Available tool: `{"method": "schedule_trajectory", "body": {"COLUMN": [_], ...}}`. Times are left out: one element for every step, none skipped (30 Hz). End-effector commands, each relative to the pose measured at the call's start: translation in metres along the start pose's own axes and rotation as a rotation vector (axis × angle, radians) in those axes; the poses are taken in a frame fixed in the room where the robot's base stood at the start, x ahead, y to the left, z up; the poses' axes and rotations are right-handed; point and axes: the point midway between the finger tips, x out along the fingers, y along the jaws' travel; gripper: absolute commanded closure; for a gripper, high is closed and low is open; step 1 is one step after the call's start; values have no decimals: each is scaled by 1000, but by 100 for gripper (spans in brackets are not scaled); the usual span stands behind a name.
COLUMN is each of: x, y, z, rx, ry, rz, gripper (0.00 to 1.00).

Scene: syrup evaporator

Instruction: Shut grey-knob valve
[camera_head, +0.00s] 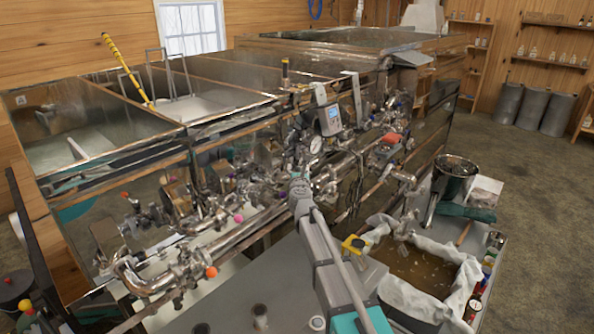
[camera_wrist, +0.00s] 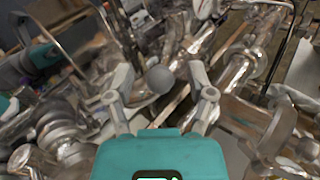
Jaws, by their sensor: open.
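The grey knob (camera_wrist: 160,79) is a round ball in the wrist view, between and slightly beyond the fingertips of my gripper (camera_wrist: 161,88). Both fingers are spread, with a visible gap on each side of the knob. No contact is visible. In the head view my gripper (camera_head: 300,190) is among the pipes on the evaporator's front. I cannot make out the grey knob there; the arm and fittings crowd that spot. The valve body under the knob is hard to tell from the surrounding pipework.
Steel pipes (camera_head: 235,238) run along the evaporator's front. Other valves carry coloured knobs, including an orange one (camera_head: 211,272) and a pink one (camera_head: 238,218). A cloth-lined filter tank (camera_head: 405,297) and a steel pot (camera_head: 456,168) stand at right. The floor beyond is open.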

Motion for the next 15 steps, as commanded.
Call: {"method": "schedule_trajectory", "body": {"x": [1,2,2,1,1,1,1,1,1,1,1,1,1,1,1], "y": [0,0,0,0,0,0,0,0,1,1,1,1,1,1,1], "z": [0,0,0,0,0,0,0,0,0,0,0,0,0,0,0], "rx": [0,0,0,0,0,0,0,0,0,0,0,0,0,0,0], "ry": [0,0,0,0,0,0,0,0,0,0,0,0,0,0,0], "rz": [0,0,0,1,1,1,1,1,1,1,1,1,1,1,1], "gripper": [31,31,31,31,31,31,31,31,31,34,40,47,53,58,66]}}
